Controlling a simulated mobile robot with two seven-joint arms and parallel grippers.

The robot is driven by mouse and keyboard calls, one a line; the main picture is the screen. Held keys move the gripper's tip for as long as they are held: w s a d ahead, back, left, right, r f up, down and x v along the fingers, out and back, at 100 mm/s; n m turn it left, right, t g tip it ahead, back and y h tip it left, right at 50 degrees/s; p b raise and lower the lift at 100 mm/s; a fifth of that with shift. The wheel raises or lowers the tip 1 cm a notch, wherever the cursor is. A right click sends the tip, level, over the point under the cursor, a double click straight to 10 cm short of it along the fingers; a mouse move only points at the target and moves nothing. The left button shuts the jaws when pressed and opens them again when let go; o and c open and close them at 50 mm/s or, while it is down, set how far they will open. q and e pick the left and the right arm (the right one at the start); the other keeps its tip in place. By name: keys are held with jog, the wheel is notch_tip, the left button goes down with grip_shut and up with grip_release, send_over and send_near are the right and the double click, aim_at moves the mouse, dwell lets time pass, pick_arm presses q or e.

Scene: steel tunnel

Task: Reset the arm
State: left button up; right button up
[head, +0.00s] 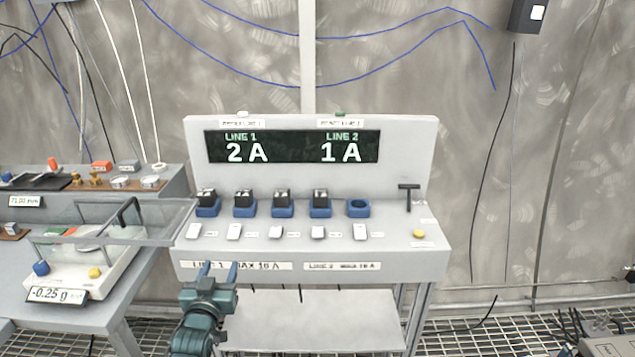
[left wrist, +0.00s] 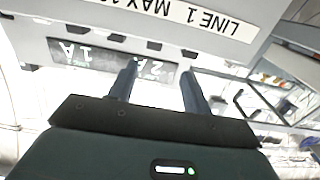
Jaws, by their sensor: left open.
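My left gripper (head: 220,270) is in front of the front face of the grey control console (head: 450,262), near the "LINE 1 MAX 16 A" label (head: 240,266). Its two blue fingers are apart with nothing between them. In the left wrist view the gripper (left wrist: 160,80) also shows open and empty, with the console label (left wrist: 215,18) upside down above it. My right gripper is not in view.
The console carries a display (head: 292,146) reading 2 A and 1 A, several black plugs in blue sockets, one empty blue socket (head: 358,208), white switches and a black T-handle (head: 408,197). A balance (head: 80,275) reading -0.25 g stands on the left bench. Grated floor lies right.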

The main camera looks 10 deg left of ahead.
pick_arm(q)
jog(key=s+d+f+m+g+h+p, duration=0.1)
jog(key=s+d+f+m+g+h, duration=0.1)
jog(key=s+d, duration=0.8)
jog(key=s+d+f+m+g+h+p, duration=0.1)
jog(key=s+d+f+m+g+h, duration=0.2)
jog(key=s+d, duration=0.8)
jog(key=s+f+g+h, duration=0.2)
jog(key=s+f, duration=0.1)
jog(key=s, duration=0.3)
jog(key=shift+s, duration=0.3)
